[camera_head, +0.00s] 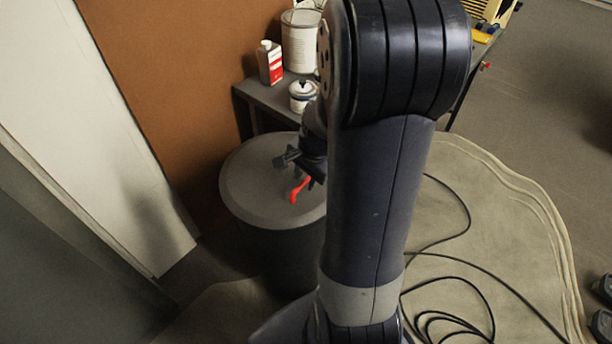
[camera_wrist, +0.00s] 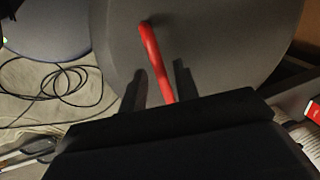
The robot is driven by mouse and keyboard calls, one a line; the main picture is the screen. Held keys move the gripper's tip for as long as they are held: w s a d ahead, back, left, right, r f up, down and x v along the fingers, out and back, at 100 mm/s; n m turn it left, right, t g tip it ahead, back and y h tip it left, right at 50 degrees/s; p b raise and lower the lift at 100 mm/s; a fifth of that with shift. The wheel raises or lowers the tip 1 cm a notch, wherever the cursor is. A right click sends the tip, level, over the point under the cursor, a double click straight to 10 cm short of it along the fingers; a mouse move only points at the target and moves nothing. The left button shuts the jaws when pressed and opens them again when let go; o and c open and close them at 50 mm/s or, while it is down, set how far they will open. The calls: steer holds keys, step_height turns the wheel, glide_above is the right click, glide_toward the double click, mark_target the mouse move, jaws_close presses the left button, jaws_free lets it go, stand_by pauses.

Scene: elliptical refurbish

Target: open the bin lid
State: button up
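The grey round bin (camera_head: 275,250) stands left of my arm, its flat grey lid (camera_head: 250,185) lying closed on top. A red bent handle (camera_head: 299,189) is on the lid; it also shows in the wrist view (camera_wrist: 152,55). My gripper (camera_head: 297,171) is low over the lid at the handle. In the wrist view my gripper (camera_wrist: 160,71) is open, with one dark finger on each side of the red handle and gaps visible. The near end of the handle is hidden by the gripper body. My arm hides the right part of the bin.
Behind the bin is a grey bench (camera_head: 272,101) with a red-and-white can (camera_head: 270,64), a large white tin (camera_head: 301,40) and a small pot (camera_head: 302,97). A brown panel (camera_head: 170,60) stands at left. Black cables (camera_head: 455,285) lie on the rug (camera_head: 500,240) at right.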

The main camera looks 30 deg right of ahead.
jaws_close()
steer(key=shift+r, duration=0.1)
stand_by(0.3)
